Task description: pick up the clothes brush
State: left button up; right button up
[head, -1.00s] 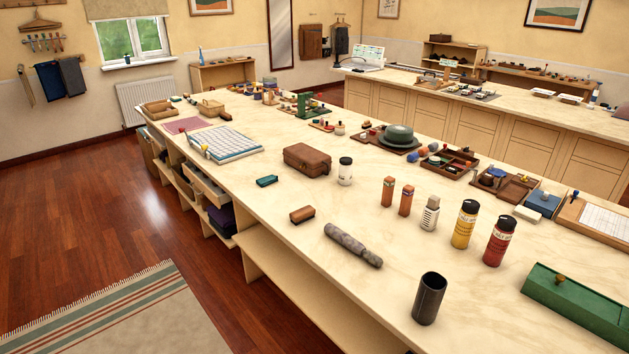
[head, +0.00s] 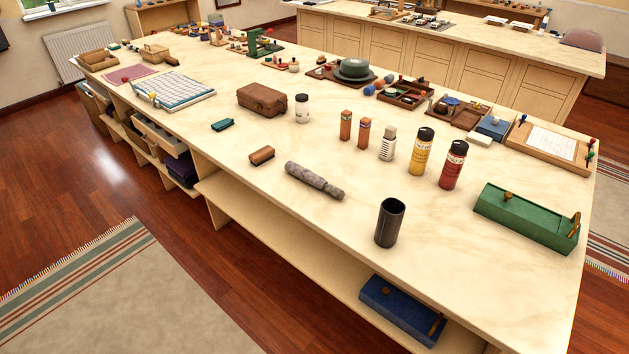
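Two small brush-like blocks lie on the near part of the pale island top. One is a brown block (head: 262,156) near the front edge. The other is a teal block with a dark underside (head: 222,125), farther back and to the left. Both are small in the picture, and I cannot tell for sure which is the clothes brush. Neither of my grippers is in the head view.
A mottled grey roller (head: 314,181) and a dark open cup (head: 390,222) are near the front edge. A brown case (head: 262,100), a yellow bottle (head: 421,151), a red bottle (head: 453,164) and a green box (head: 527,218) stand behind or right. Bare counter lies between them.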

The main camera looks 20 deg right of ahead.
aim_at(261, 156)
jog(key=z, duration=0.35)
jog(key=i+j+z, duration=0.2)
jog(key=z, duration=0.25)
jog(key=i+j+z, duration=0.2)
jog(key=z, duration=0.2)
jog(key=i+j+z, duration=0.15)
jog(key=j+z, duration=0.3)
